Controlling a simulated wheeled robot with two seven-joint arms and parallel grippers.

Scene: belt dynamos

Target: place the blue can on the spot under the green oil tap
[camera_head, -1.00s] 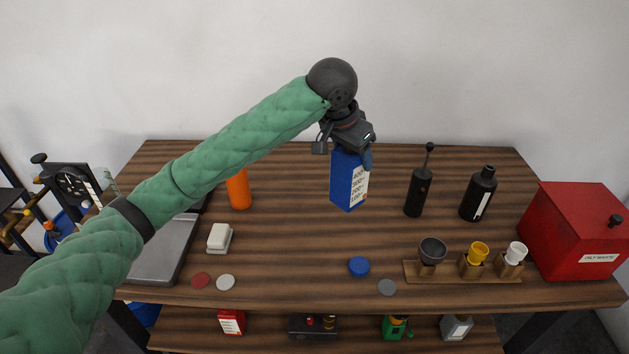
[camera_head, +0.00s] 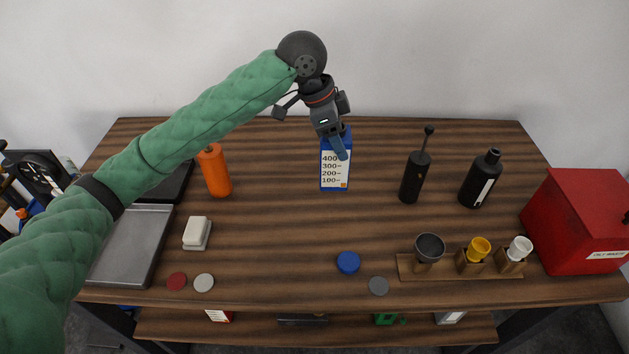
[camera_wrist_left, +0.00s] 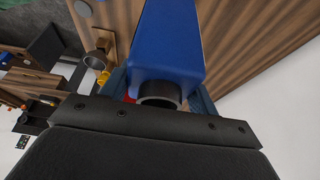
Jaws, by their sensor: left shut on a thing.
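The blue can (camera_head: 335,178) has a white label with a number scale, which faces the head camera. My left gripper (camera_head: 338,143) is shut on its top end from above. The can is upright over the rear middle of the wooden table; I cannot tell whether its base touches the wood. In the left wrist view the can (camera_wrist_left: 170,40) sits between the two fingers, with its dark neck toward the palm. A green item (camera_head: 385,319) shows on the lower shelf, mostly hidden by the table edge; I cannot tell whether it is the tap. My right gripper is not in view.
An orange bottle (camera_head: 215,172) stands left of the can. A black grinder-like bottle (camera_head: 412,180) and a black bottle (camera_head: 478,180) stand right. A wooden cup holder (camera_head: 405,268), a blue cap (camera_head: 348,262) and a red bin (camera_head: 575,235) are nearer. The table middle is clear.

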